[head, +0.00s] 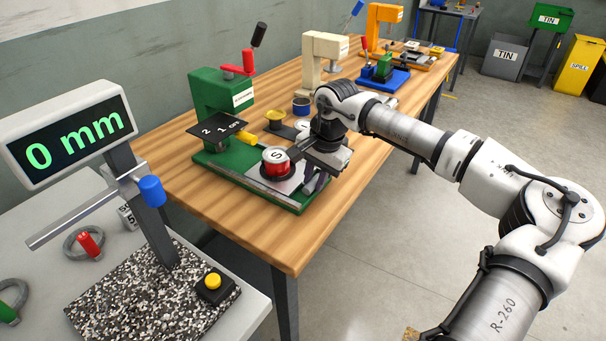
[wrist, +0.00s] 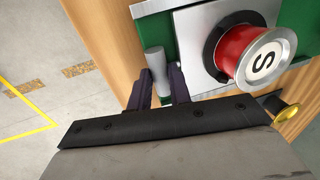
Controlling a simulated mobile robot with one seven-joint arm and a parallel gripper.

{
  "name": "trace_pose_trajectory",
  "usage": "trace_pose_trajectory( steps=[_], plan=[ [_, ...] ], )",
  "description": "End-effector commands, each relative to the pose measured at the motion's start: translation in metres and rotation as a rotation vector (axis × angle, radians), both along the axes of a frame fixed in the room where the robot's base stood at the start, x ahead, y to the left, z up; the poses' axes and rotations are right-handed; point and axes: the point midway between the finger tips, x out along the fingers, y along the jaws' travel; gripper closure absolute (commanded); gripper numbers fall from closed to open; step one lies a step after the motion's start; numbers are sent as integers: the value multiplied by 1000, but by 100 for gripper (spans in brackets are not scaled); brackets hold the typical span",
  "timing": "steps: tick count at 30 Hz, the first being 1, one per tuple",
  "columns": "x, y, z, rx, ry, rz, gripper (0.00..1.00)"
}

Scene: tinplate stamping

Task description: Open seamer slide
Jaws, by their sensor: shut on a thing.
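The can also shows in the wrist view (wrist: 238,52), in a dark round seat on the plate. My gripper (wrist: 160,90) is shut on the grey upright handle (wrist: 156,66) at the slide's edge, one dark finger on each side. In the head view my gripper (head: 318,182) is at the slide's right side, and the handle is mostly hidden there.
Cream (head: 324,48) and orange presses stand farther along the bench (head: 185,185). A 0 mm display (head: 68,140) stands at the left. The floor to the right is open.

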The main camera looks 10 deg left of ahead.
Motion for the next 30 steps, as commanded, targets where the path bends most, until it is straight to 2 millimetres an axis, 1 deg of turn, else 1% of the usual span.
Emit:
trace_pose_trajectory(
  steps=[2, 3, 8, 16, 20, 23, 30],
  plan=[
    [1, 1, 1, 1, -4, -1, 100],
    [1, 1, 1, 1, -4, -1, 79],
    [1, 1, 1, 1, -4, -1, 59],
    [1, 1, 1, 0, -2, 0, 59],
    [1, -1, 9, 0, -4, -2, 59],
    [0, -3, 23, 1, -5, -2, 59],
    [-3, -14, 78, 1, -6, -3, 59]
  ],
)
